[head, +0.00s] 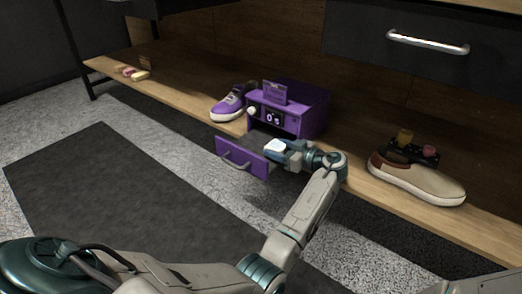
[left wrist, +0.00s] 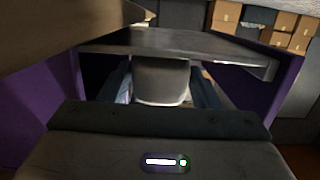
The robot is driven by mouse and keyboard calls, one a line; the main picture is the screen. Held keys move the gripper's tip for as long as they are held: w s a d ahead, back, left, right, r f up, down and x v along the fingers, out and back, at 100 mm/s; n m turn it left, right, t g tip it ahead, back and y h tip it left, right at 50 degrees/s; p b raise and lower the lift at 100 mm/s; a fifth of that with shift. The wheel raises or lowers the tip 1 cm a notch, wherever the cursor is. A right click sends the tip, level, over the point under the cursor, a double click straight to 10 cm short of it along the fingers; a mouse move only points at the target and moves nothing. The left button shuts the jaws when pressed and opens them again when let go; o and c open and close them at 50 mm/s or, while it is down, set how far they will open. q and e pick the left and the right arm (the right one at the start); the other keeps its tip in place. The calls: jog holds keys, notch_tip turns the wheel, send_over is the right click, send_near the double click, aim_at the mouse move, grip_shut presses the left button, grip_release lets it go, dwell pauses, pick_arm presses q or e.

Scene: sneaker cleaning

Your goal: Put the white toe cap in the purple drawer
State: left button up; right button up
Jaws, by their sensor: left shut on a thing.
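The purple drawer (head: 240,158) is pulled out of a purple box (head: 305,108) on the low wooden shelf. The white toe cap (head: 275,145) is just behind the drawer's front panel. My left gripper (head: 279,152) is shut on it, over or in the drawer's opening; the panel hides how low it is. In the left wrist view the toe cap (left wrist: 161,82) looks grey between the fingers, with purple walls (left wrist: 30,120) on both sides. Whether it touches the drawer floor is hidden. My right gripper is out of view.
A purple sneaker (head: 230,103) stands left of the box. A beige and brown slip-on shoe (head: 420,180) is at the right, with a small dark rack (head: 412,150) behind it. Small pale items (head: 132,72) lie at the far left of the shelf (head: 185,85).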

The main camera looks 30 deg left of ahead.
aim_at(261, 148)
pick_arm(q)
jog(key=a, duration=0.2)
jog(key=a+b, duration=0.1)
jog(key=shift+w+a+r, duration=0.15)
jog(key=shift+a+r, duration=0.05)
jog(key=shift+a, duration=0.15)
jog(key=a+b, duration=0.1)
jog(key=a, duration=0.1)
jog(key=a+b, duration=0.1)
jog(key=shift+w+a+f, duration=0.1)
jog(key=shift+a+f, duration=0.25)
jog(key=shift+d+f+b, duration=0.1)
jog(key=shift+f+b, duration=0.2)
jog(key=shift+b, duration=0.25)
jog(key=shift+r, duration=0.1)
jog(key=o, duration=0.8)
jog(key=shift+c, duration=0.2)
